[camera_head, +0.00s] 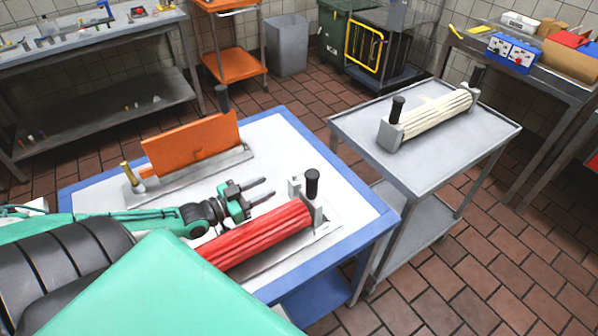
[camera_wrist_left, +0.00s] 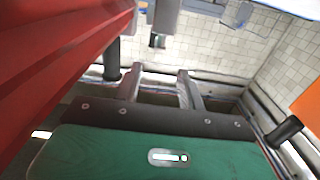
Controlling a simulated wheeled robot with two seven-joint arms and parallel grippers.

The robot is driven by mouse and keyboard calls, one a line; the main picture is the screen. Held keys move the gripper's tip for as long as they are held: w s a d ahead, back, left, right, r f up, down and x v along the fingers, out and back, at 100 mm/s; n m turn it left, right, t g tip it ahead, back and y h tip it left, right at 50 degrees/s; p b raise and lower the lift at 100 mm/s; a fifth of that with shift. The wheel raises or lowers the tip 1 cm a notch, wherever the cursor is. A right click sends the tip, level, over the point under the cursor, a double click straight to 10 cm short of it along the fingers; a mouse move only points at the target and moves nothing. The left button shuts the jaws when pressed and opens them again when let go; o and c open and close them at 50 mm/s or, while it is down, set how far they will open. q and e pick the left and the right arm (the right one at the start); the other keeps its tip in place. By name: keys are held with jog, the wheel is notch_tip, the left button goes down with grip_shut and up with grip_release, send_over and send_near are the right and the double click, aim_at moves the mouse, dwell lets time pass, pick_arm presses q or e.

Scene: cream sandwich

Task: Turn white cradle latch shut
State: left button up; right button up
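A cream-white ribbed roller (camera_head: 437,112) lies in a grey cradle (camera_head: 389,137) on the right-hand cart. A black upright handle (camera_head: 397,110) stands at the cradle's near end and another (camera_head: 477,76) at its far end. I cannot tell which part is the latch or whether it is shut. My left gripper (camera_head: 268,189) is open and empty, over the blue-edged table and well left of that cradle. Its two separate fingers (camera_wrist_left: 159,82) also show in the left wrist view. My right gripper is not in view.
A red ribbed roller (camera_head: 258,236) with a black handle (camera_head: 312,184) lies close beside the left gripper; it fills the left of the wrist view (camera_wrist_left: 45,60). An orange slab (camera_head: 192,145) stands in a grey cradle behind. A floor gap separates table and cart (camera_head: 345,124).

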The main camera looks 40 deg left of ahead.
aim_at(299, 170)
pick_arm(q)
jog(key=shift+p+x, duration=0.35)
jog(key=shift+x, duration=5.7)
jog(key=shift+r, duration=0.1)
grip_shut()
